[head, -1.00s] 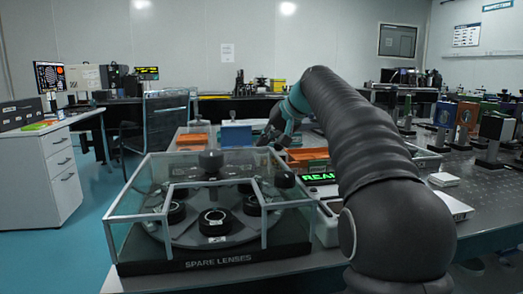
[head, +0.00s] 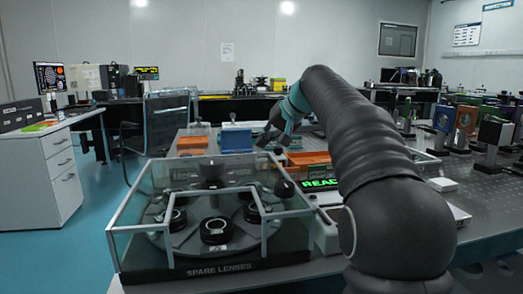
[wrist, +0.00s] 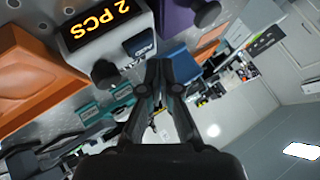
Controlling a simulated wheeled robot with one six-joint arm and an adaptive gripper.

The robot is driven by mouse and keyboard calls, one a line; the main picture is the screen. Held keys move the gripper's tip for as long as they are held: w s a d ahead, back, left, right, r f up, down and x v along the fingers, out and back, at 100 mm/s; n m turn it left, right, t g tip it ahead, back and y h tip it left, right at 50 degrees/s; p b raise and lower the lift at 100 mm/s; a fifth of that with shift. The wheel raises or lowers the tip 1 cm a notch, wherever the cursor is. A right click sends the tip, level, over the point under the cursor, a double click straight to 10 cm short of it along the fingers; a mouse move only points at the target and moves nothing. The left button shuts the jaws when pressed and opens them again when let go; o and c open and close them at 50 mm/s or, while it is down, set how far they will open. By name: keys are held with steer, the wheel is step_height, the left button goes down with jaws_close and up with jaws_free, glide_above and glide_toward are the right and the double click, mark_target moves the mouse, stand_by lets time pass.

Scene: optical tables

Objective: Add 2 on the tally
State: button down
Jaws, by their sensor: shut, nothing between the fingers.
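The tally (wrist: 100,30) is a pale box at the top of the wrist view, seen upside down. Its orange display (wrist: 97,24) reads "2 PCS". A dark key (wrist: 140,46) with a label that looks like "ADD" is on its face, beside a round black knob (wrist: 105,73). My gripper (wrist: 159,66) is shut and empty, its fingertips close below the dark key in the picture; I cannot tell if they touch. In the head view my gripper (head: 272,138) is over the far part of the bench, and I cannot make out the tally there.
A glass case of spare lenses (head: 215,268) stands at the front left. A box with a green display (head: 320,184) is beside my arm. Orange bins (head: 308,158) and a blue bin (head: 236,140) lie behind. Several optical mounts (head: 491,135) stand on the right.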

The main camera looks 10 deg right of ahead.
steer(key=shift+r, duration=0.1)
steer(key=shift+r+p, duration=1.9)
steer(key=shift+r, duration=0.5)
